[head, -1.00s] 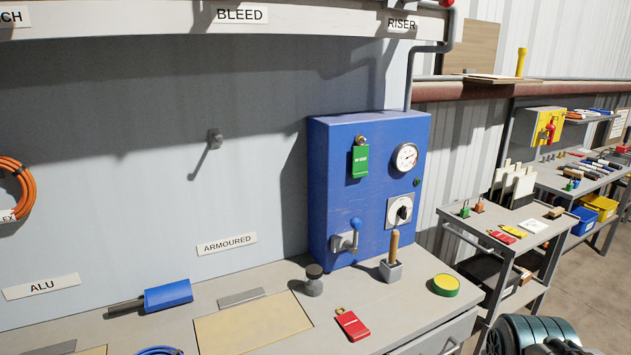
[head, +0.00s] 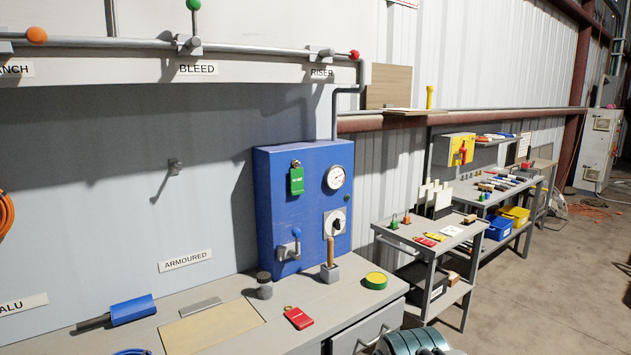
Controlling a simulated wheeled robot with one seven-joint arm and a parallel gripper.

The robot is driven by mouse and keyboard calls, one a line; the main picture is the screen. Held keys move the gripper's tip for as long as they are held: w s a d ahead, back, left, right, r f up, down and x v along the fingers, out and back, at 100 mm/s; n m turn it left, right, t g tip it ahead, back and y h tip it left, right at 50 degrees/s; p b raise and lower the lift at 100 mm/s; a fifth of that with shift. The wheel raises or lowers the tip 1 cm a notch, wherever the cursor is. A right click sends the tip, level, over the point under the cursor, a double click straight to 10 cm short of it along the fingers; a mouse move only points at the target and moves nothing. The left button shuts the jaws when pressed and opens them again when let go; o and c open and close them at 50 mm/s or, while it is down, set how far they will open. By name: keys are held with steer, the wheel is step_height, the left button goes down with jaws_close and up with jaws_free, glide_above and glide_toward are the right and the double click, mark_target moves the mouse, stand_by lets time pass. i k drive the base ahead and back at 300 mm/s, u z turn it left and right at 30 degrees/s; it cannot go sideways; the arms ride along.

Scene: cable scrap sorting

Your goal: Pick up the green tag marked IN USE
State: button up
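A green tag (head: 297,181) hangs upright on a brass-coloured hook near the upper left of the blue box's (head: 270,215) front face. Its pale lettering is too small to read now. Nothing covers the tag. My gripper does not show in this view, so whether it is open or shut is not seen. A dark teal, ribbed rounded part (head: 412,341) shows at the bottom edge; I cannot tell whether it belongs to my arm.
The box also carries a gauge (head: 335,177), a rotary knob (head: 335,223) and a blue-tipped lever (head: 292,245). On the bench below are a red tag (head: 298,318), a wooden-handled tool (head: 330,256) and a green-yellow disc (head: 376,281). A cart (head: 400,240) stands right; open floor lies beyond.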

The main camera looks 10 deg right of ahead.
mark_target(297, 175)
steer(key=z, duration=0.6)
steer(key=i, duration=1.35)
steer(key=u, duration=0.25)
